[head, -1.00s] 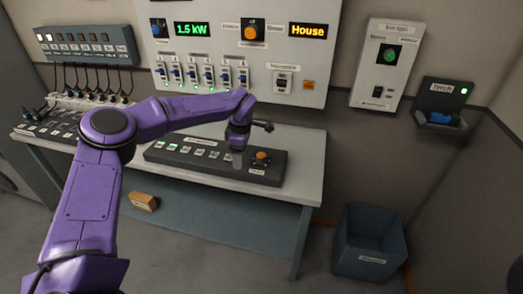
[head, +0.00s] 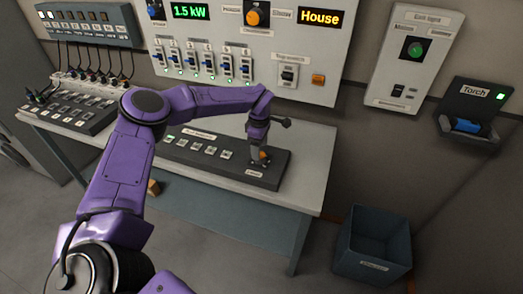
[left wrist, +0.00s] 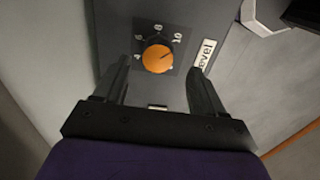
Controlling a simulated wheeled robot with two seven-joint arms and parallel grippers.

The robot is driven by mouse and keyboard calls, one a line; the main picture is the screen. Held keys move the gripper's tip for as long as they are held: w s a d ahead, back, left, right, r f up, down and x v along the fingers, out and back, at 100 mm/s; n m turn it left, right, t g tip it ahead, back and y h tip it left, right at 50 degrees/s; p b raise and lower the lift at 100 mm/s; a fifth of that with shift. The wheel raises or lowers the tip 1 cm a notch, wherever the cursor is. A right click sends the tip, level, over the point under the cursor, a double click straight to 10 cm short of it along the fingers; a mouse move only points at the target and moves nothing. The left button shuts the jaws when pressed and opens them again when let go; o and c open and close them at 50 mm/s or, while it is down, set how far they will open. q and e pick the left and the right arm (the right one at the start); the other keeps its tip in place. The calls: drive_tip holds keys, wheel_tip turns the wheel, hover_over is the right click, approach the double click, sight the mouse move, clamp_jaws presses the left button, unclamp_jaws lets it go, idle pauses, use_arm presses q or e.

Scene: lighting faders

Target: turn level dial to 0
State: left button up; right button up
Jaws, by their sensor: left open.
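The level dial (left wrist: 157,58) is an orange round knob on a dark plate, with 4, 6, 8 and 10 readable around it and a "Level" label (left wrist: 206,54) beside it. A dark mark on the knob appears to point between 8 and 10. In the head view the dial (head: 265,155) sits at the right end of the dark console (head: 222,160), partly hidden by my left gripper (head: 258,160). My left gripper is open and empty. In the left wrist view its fingers (left wrist: 160,82) stand apart on either side below the knob; whether they touch it I cannot tell.
The console lies on a grey table (head: 310,165). A wall panel (head: 345,55) with switches and a larger orange knob (head: 257,14) rises behind. A blue-grey bin (head: 373,245) stands on the floor at right. A torch holder (head: 470,120) hangs on the wall.

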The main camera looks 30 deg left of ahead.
use_arm(q)
drive_tip(key=f, duration=0.4)
drive_tip(key=shift+w+f+p, duration=0.1)
drive_tip(key=shift+w+p, duration=0.15)
drive_tip(key=shift+p, duration=0.15)
drive_tip(key=shift+s, duration=0.1)
